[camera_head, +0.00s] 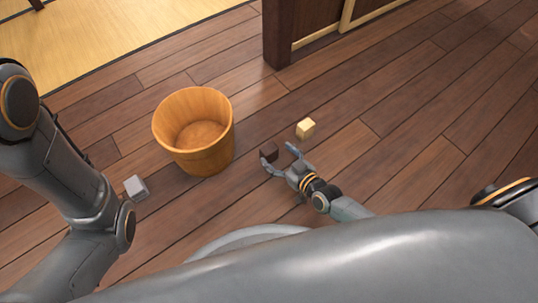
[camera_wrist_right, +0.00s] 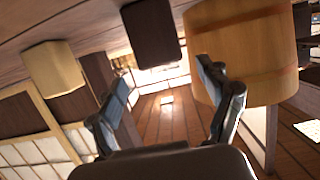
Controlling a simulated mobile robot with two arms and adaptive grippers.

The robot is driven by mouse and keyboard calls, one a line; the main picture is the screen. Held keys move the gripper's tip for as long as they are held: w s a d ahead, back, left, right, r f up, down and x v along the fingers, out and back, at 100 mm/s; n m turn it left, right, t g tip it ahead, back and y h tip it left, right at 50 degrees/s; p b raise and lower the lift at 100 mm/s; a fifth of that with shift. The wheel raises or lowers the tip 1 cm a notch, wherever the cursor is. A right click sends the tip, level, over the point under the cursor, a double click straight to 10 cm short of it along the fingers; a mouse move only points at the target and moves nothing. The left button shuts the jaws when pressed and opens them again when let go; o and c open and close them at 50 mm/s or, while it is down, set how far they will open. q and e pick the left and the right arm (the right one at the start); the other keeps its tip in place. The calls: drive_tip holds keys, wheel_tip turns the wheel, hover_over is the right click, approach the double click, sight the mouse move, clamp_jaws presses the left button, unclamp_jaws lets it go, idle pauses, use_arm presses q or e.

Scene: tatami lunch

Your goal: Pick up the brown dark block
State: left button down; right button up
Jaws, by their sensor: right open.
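The dark brown block (camera_head: 268,150) lies on the wooden floor to the right of the bucket. It also shows in the right wrist view (camera_wrist_right: 152,33), upper middle, just beyond the fingertips. My right gripper (camera_head: 277,154) is open, low by the floor, with its two fingers spread toward the block. In the wrist view the gap between the fingers (camera_wrist_right: 164,75) is empty and lines up roughly with the block. I cannot tell whether a finger touches it. My left arm shows at the left of the head view, but its gripper is not in view.
A pale yellow block (camera_head: 306,128) lies close by, up and right of the dark one. A wooden bucket (camera_head: 205,160) stands to the left. A grey block (camera_head: 136,188) lies near my left arm. A dark wooden post (camera_head: 282,35) stands behind. Floor to the right is clear.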

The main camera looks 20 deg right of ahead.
sight(270, 149)
drive_tip(key=b+x, duration=0.1)
drive_tip(key=x, duration=0.1)
drive_tip(key=b+x, duration=0.2)
drive_tip(key=shift+w+a+f, duration=0.2)
drive_tip(key=shift+f, duration=0.15)
drive_tip(key=shift+r, duration=0.1)
drive_tip(key=shift+c, duration=0.2)
drive_tip(key=c, duration=1.3)
drive_tip(key=shift+o, duration=0.2)
drive_tip(key=shift+r, duration=0.1)
